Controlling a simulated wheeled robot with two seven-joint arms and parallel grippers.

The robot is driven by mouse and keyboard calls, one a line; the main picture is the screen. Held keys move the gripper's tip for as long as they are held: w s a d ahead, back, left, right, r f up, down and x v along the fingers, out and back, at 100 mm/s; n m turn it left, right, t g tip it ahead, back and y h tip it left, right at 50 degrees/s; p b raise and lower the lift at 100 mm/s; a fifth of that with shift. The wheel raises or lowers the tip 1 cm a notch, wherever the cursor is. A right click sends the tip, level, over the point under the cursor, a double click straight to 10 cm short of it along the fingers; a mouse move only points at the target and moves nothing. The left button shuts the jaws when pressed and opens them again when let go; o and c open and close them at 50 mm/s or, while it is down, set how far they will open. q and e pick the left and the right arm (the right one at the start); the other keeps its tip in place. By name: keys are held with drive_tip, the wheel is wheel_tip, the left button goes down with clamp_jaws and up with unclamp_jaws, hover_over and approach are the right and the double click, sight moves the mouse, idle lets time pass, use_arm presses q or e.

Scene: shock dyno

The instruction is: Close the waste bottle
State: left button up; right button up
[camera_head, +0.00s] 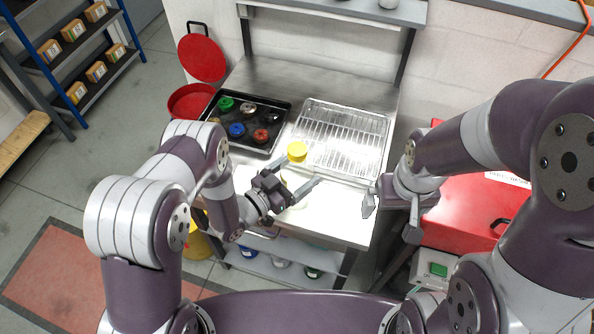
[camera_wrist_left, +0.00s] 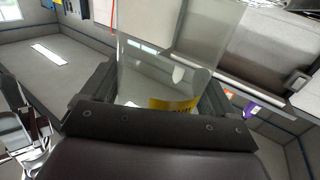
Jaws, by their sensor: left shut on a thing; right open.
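My left gripper (camera_head: 294,180) is over the front of the steel bench, shut on a clear, see-through vessel that I take for the waste bottle (camera_wrist_left: 180,50). In the left wrist view it stands between the fingers, with a yellow band (camera_wrist_left: 173,105) low in the picture; whether this is a label or another thing behind is unclear. In the head view the bottle hardly shows against the bright bench. A yellow cap (camera_head: 297,150) shows just beyond the fingers; I cannot tell whether it sits on the bottle. My right gripper (camera_head: 390,214) is open and empty at the bench's right front edge.
A wire rack tray (camera_head: 343,117) lies on the bench. Left of it is a black tray (camera_head: 284,128) with several coloured caps. A red bin with its lid up (camera_head: 201,58) stands at the left. A red case (camera_head: 470,222) is at the right.

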use_arm(q)
drive_tip(key=shift+f, duration=0.2)
drive_tip(key=shift+f, duration=0.2)
drive_tip(key=o, duration=1.8)
